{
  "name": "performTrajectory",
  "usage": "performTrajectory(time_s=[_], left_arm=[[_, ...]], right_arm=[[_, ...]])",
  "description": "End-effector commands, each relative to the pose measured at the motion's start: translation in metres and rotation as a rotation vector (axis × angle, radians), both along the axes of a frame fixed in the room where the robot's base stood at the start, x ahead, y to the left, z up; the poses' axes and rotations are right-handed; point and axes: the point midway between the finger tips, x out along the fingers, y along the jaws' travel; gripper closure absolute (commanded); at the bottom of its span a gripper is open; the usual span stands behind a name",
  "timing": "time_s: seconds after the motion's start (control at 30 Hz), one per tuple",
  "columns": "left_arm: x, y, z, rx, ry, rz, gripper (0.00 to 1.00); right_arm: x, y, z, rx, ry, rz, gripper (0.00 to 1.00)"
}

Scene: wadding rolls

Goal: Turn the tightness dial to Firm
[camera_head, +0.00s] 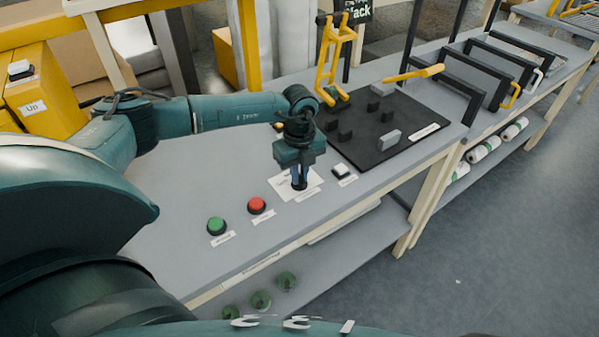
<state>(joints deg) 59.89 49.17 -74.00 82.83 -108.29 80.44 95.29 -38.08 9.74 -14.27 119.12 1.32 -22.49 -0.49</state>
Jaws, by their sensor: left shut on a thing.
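The tightness dial (299,186) is a small dark knob on a white label plate (314,187) on the grey bench top. My left gripper (299,178) points straight down over the plate and is shut on the dial. The gripper and its wrist hide most of the dial and part of the plate, so I cannot read its markings or tell where the dial points. My right gripper is not in view.
A green button (216,225) and a red button (257,205) stand on the bench left of the dial. A white-topped switch (341,171) sits close to its right. A black board (385,130) with grey blocks lies behind. A yellow frame (333,62) stands upright at the back.

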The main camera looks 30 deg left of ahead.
Motion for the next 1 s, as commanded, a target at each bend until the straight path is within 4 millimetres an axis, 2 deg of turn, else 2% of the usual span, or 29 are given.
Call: performTrajectory(time_s=[0.7,1.0], left_arm=[[0.0003,-0.0001,-0.0007,-0.001,-0.001,-0.588,1.0],[0.0004,0.0001,0.0002,0.0,-0.001,-0.746,1.0]], right_arm=[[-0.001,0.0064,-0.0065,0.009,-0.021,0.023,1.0],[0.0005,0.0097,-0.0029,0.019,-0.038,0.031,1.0]])
